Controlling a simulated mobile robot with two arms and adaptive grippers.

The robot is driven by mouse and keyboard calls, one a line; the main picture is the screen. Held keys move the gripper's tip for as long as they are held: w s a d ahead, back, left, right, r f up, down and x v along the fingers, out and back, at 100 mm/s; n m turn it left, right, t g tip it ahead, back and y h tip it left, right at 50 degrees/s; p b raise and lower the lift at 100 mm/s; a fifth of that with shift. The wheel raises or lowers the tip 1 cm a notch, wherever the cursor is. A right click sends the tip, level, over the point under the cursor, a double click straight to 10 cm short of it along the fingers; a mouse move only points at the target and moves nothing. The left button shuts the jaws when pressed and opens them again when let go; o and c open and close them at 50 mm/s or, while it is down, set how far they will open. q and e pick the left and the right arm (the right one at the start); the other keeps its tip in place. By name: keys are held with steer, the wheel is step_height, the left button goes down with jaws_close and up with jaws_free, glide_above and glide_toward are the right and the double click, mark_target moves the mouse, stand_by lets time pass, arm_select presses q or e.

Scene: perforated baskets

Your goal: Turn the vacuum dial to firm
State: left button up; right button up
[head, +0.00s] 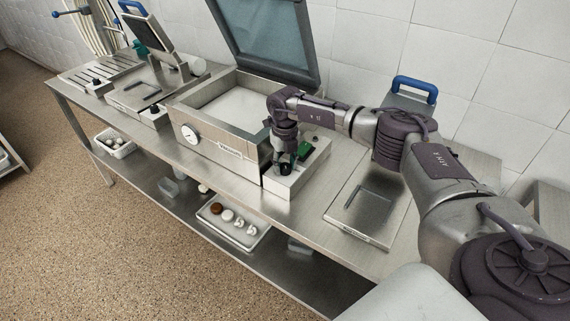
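The vacuum machine (222,150) is a steel chamber with its tinted lid (268,40) raised and a round gauge (189,134) on its front. A low steel control box (292,183) adjoins its right side, with a small green part (305,149) on top. My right gripper (285,168) points down over this box, its dark fingers low at the top face. The dial is not clearly seen; the gripper covers that spot. I cannot tell whether the fingers touch or hold it, or its setting. My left gripper is out of view.
A flat steel scale (366,213) stands right of the box, and a blue-handled device (413,90) behind. More equipment (140,90) fills the table's left. The lower shelf holds a tray (234,232) of several round items and a white basket (115,143).

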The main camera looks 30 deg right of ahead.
mark_target(285, 165)
steer(key=shift+o, duration=1.1)
steer(key=shift+r, duration=0.15)
step_height(285, 165, up, 12)
steer(key=shift+f, duration=0.2)
